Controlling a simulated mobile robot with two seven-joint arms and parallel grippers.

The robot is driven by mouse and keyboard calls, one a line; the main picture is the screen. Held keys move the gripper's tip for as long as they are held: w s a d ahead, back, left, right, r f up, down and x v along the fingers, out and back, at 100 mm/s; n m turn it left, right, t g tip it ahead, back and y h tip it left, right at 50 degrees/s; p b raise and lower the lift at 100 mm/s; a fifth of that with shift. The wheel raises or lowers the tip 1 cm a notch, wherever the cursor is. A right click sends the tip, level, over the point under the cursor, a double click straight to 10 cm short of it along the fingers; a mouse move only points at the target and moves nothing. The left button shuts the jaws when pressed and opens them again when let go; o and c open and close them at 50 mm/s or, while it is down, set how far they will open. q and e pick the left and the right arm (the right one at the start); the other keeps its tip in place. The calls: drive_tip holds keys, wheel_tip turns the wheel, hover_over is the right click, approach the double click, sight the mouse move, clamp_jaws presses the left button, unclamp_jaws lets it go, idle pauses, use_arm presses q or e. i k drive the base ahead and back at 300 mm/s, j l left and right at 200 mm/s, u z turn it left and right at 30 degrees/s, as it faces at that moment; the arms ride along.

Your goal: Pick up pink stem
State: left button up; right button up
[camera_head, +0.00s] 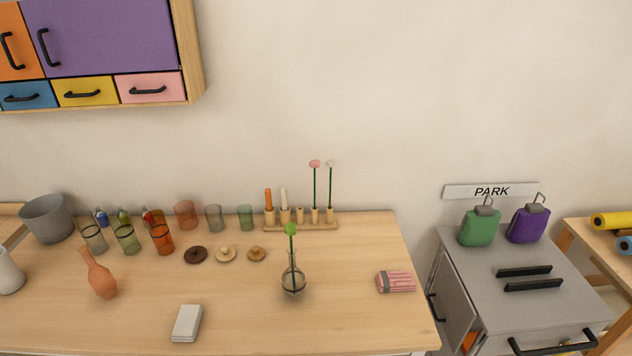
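The pink stem (315,181) is a thin green stalk with a pink top. It stands upright in a holder in the wooden rack (300,227) at the back of the table. A white-topped stem (330,184) stands upright just to its right in the same rack. A green-topped stem (291,239) stands in a clear round vase (293,281) in front of the rack. Neither of my grippers shows in the head view.
Orange and cream candles (268,199) share the rack. Several tinted glasses (162,239), wooden lids (226,254) and a terracotta vase (102,279) stand to the left. A pink striped bundle (396,282) lies right. The table's right part is mostly clear.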

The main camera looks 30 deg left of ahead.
sight(315, 164)
drive_tip(key=u, duration=2.3)
drive_tip(key=z, duration=1.4)
drive_tip(key=i+j, duration=0.1)
drive_tip(key=j, duration=0.45)
drive_tip(key=z, duration=0.4)
drive_tip(key=j+z, duration=0.15)
drive_tip(key=z, duration=0.25)
drive_tip(key=j+z, duration=0.1)
drive_tip(key=z, duration=0.65)
